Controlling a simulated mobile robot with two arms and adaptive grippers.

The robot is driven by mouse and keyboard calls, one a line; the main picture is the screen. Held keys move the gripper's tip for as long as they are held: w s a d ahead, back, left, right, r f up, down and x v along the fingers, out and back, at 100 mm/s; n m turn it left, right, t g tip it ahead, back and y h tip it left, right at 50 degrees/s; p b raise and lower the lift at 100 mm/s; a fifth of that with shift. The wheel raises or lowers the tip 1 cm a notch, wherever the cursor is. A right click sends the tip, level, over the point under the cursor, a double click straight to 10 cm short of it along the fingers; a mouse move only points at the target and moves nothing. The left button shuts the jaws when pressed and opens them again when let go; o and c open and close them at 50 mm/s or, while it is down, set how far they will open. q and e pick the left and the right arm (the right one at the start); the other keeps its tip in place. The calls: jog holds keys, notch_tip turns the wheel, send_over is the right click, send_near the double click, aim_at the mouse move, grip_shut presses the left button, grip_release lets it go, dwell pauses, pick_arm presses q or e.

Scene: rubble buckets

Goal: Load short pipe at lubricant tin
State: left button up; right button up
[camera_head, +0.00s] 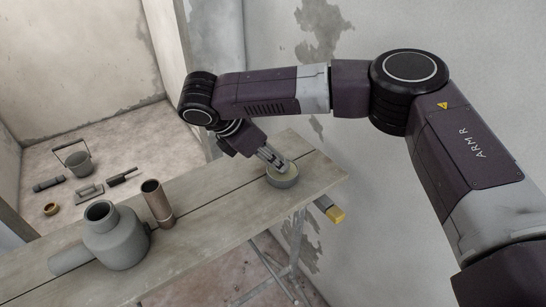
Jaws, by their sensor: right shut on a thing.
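A brown pipe (157,204), which looks like the short pipe, stands upright on the plank table, right beside a grey jug-like vessel. A low round tin (284,180), grey with a tan top, lies at the right part of the table; it looks like the lubricant tin. My right gripper (277,164) reaches down to this tin from the upper left and is shut on it, its fingers at the near top of the tin. The fingertips are partly hard to make out. My left gripper is not in view.
The grey vessel (116,240) takes up the table's left part. The plank table (225,205) is bare between pipe and tin. A yellow-ended thing (332,210) shows below the table's right edge. A bucket (78,163), a ring (50,209) and tools lie on the floor.

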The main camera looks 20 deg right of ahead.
aim_at(268, 145)
jog(key=shift+s+f+p, duration=0.1)
jog(key=shift+f+p, duration=0.1)
jog(key=shift+p, duration=0.2)
dwell(1.5)
notch_tip(268, 145, up, 2)
jog(key=p, duration=0.2)
jog(key=shift+r+p, duration=0.1)
jog(key=shift+p, duration=0.2)
notch_tip(268, 145, up, 5)
jog(key=p, duration=0.6)
jog(key=shift+r, duration=0.1)
dwell(0.4)
